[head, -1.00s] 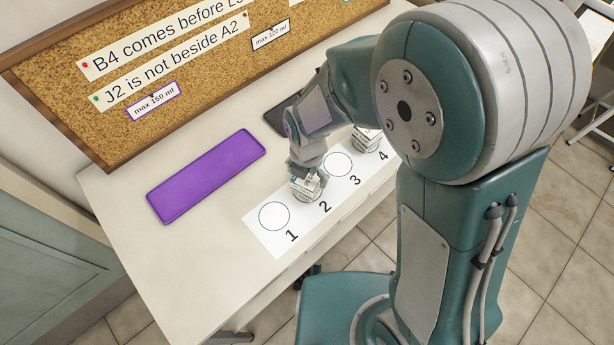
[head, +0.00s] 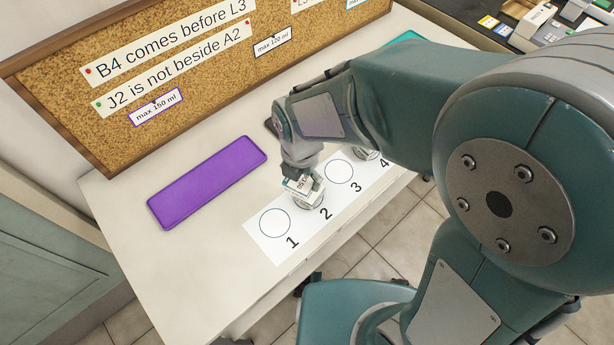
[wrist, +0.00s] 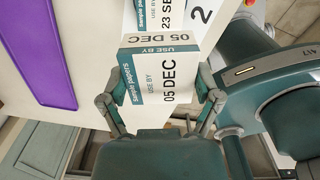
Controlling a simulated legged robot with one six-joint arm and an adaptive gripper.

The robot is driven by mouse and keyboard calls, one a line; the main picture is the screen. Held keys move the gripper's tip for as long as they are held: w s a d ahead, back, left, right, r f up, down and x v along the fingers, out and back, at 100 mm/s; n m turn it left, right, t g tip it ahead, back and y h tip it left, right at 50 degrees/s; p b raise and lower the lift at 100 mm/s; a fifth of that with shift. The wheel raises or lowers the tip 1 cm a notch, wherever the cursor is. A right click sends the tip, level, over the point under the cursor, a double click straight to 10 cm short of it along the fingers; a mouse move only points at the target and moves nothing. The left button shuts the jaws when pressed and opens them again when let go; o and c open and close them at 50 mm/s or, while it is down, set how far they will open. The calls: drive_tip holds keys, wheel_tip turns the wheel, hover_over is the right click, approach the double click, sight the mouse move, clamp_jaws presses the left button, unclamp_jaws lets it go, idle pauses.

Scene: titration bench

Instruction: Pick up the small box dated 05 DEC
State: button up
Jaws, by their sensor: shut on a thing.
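The small white box dated 05 DEC (wrist: 165,75) is between the fingers of my gripper (wrist: 160,98) in the wrist view. Its date and "use by" print face the camera. In the head view the same box (head: 298,187) is tilted and sits in my gripper (head: 307,180) over spot 2 of the numbered strip. A second box, printed 23 SEP (wrist: 165,14), shows just beyond it in the wrist view, near the number 2. How far the held box is from what lies below it is hard to tell.
The white strip (head: 260,245) has circles numbered 1 to 4; circles 1 and 3 look empty. A purple tray (head: 207,182) lies to the left, with bare table around it. A cork board (head: 70,100) stands behind.

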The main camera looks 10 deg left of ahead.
drive_tip(key=s+a+r, duration=0.4)
drive_tip(key=s+r, duration=0.2)
drive_tip(key=s, duration=0.4)
drive_tip(key=shift+s+a+r, duration=0.15)
drive_tip(key=shift+s+r, duration=0.1)
drive_tip(key=shift+r, duration=0.1)
